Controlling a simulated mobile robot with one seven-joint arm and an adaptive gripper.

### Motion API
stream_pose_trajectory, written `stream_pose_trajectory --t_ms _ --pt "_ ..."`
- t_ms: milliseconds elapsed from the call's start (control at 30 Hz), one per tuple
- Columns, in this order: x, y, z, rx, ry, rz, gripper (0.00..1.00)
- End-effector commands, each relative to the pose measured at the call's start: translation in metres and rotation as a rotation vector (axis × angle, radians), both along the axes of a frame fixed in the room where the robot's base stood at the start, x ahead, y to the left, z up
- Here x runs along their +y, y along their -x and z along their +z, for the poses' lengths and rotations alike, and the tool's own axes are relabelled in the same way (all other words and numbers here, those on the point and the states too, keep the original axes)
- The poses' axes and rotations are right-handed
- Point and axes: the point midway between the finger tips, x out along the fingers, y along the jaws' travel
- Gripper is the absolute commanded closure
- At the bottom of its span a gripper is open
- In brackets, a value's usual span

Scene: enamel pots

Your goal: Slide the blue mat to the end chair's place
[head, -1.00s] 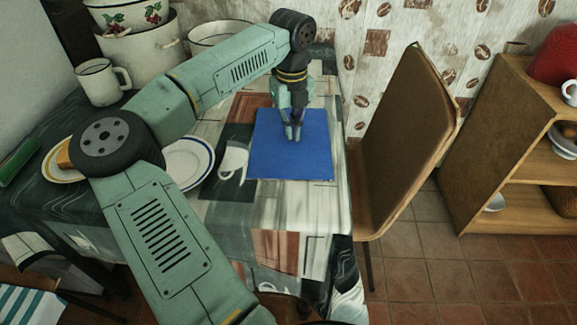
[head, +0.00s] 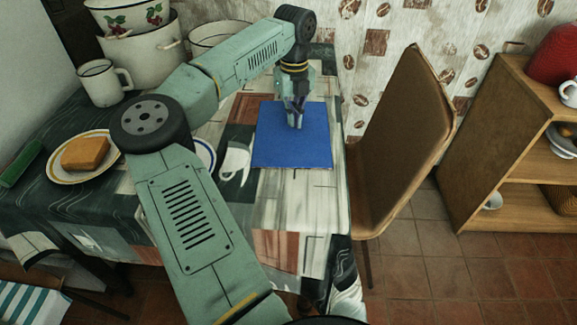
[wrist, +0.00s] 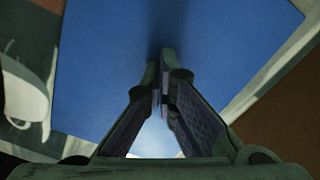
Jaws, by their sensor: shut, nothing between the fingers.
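The blue mat (head: 278,149) lies flat on the patterned tablecloth near the table's right end, beside the end chair (head: 407,130). My gripper (head: 296,122) points down at the mat's upper right part with its fingers together and nothing between them. In the wrist view the closed fingertips (wrist: 160,66) are over the blue mat (wrist: 100,70) and look to be at or very near its surface. I cannot tell for certain whether they touch it. The chair has a tan back and stands at the table's right edge.
A plate with a bread slice (head: 85,153) lies on the left. A white mug (head: 102,82) and enamel pots (head: 141,48) stand at the back left. My arm partly hides another plate (head: 205,155). A wooden shelf (head: 515,140) stands right. The cloth in front of the mat is bare.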

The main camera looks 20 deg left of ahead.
Motion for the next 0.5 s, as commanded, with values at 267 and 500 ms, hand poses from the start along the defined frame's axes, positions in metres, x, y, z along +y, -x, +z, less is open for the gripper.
stream_pose_trajectory --t_ms 267,500 --pt "0.001 -0.001 -0.002 0.001 0.000 0.000 1.00" --pt "0.001 -0.001 0.009 0.001 0.000 0.000 1.00"
